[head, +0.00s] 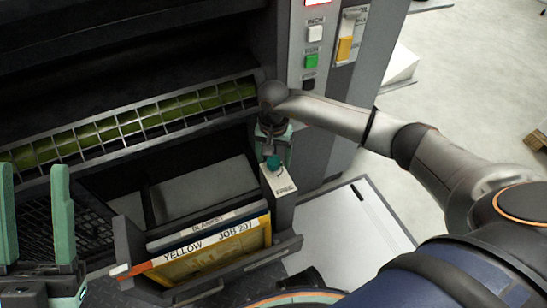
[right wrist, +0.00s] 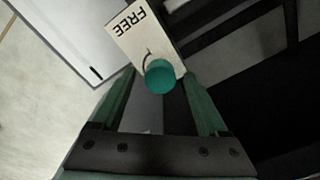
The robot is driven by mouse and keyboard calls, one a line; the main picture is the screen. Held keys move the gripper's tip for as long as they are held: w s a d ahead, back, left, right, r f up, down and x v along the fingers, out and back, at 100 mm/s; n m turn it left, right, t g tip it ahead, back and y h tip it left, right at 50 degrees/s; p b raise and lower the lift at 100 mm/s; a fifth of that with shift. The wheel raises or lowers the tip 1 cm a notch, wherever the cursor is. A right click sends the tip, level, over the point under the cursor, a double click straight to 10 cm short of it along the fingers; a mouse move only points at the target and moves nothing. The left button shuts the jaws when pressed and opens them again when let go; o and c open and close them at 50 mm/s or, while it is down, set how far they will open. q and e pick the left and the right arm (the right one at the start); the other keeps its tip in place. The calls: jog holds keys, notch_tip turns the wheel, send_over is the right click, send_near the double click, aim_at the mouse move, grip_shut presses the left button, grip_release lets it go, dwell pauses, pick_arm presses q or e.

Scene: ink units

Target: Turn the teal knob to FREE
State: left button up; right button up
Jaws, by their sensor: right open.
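The teal knob (head: 273,162) is a small round cap on a pale label plate (head: 280,183) at the corner of the drawer-like unit. In the right wrist view the knob (right wrist: 160,77) sits on the plate (right wrist: 137,32), which reads FREE and has a thin curved mark. My right gripper (head: 274,151) points down at it, open. In the wrist view the knob shows between the fingertips, with a gap to each finger. Whether the tips are level with it in height, I cannot tell. My left gripper (head: 33,168) is open and empty at the left edge, away from the knob.
A yellow job folder (head: 215,258) and a BLANKET label strip (head: 208,218) are in the open unit. A panel with a green button (head: 311,61) rises behind my right arm. A white surface (head: 345,228) lies right of the unit.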

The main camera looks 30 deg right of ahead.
jog(key=shift+c, duration=0.4)
grip_shut()
pick_arm(q)
jog(key=shift+r, duration=0.1)
pick_arm(e)
jog(key=shift+m, duration=0.4)
jog(key=m+p, duration=0.1)
jog(key=m, duration=0.2)
jog(key=shift+r+m, duration=0.1)
jog(key=shift+m, duration=0.2)
jog(key=m+p, duration=0.2)
jog(key=m, duration=0.3)
jog(key=shift+m, duration=0.3)
jog(key=m+p, duration=0.2)
jog(key=m, duration=0.3)
pick_arm(q)
notch_tip(320, 180, up, 7)
jog(key=m+p, duration=0.1)
jog(key=shift+a+f+p, duration=0.2)
jog(key=shift+a+p, duration=0.05)
jog(key=shift+p, duration=0.1)
pick_arm(e)
jog(key=shift+m, duration=2.1)
pick_arm(q)
jog(key=shift+s, duration=0.1)
